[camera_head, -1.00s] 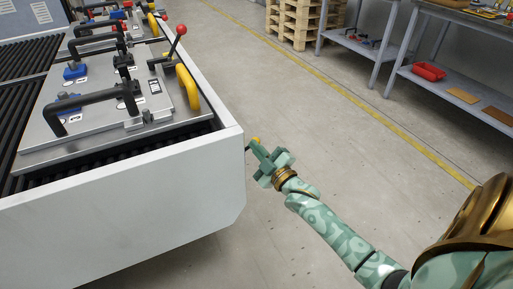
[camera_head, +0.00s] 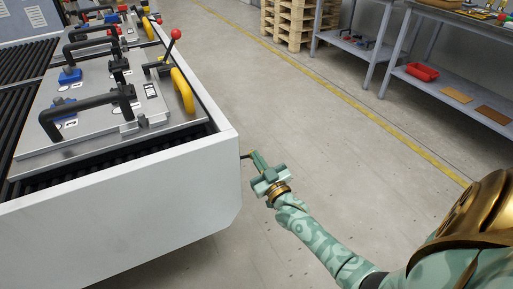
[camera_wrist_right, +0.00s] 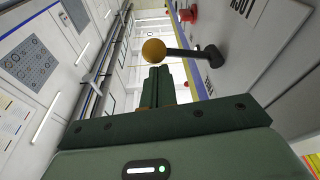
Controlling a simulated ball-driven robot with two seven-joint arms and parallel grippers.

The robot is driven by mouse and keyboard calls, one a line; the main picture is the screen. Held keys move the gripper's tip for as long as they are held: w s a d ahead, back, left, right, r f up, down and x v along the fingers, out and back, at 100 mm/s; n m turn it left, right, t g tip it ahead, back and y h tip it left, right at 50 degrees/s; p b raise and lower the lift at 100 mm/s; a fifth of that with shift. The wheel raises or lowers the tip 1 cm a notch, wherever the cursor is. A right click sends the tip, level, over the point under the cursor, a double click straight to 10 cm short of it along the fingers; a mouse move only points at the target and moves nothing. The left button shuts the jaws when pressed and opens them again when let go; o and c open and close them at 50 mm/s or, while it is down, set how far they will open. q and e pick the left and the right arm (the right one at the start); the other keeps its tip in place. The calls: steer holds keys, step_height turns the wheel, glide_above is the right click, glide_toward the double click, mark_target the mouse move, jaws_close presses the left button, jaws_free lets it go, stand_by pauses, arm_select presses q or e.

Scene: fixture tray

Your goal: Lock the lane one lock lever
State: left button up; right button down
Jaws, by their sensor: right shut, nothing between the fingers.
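A lever with a yellow ball knob (camera_wrist_right: 153,50) and a black arm (camera_wrist_right: 184,53) is mounted on a side panel in the right wrist view. In the head view its dark arm (camera_head: 244,156) sticks out from the white side wall. I cannot read a lane label. My right gripper (camera_head: 257,158) is shut and empty beside the lever. In the wrist view its fingertips (camera_wrist_right: 158,72) are just below the knob; whether they touch cannot be told. My left gripper is not in view.
The white conveyor frame (camera_head: 130,200) carries a fixture plate (camera_head: 95,135) with black handles and a red-knobbed lever (camera_head: 174,35). A red button (camera_wrist_right: 187,14) is on the panel beyond the lever. The floor to the right is clear; shelves and pallets stand further back.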

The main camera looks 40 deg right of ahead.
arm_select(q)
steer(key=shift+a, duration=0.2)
arm_select(e)
steer(key=shift+a+f+m+h, duration=0.1)
steer(key=shift+f+m+h, duration=0.4)
steer(key=shift+m, duration=0.65)
steer(key=shift+a+f+m+h, duration=0.1)
steer(key=shift+f+m+h, duration=0.2)
steer(key=shift+f+m, duration=0.65)
steer(key=shift+r+m, duration=0.25)
steer(key=shift+m, duration=0.05)
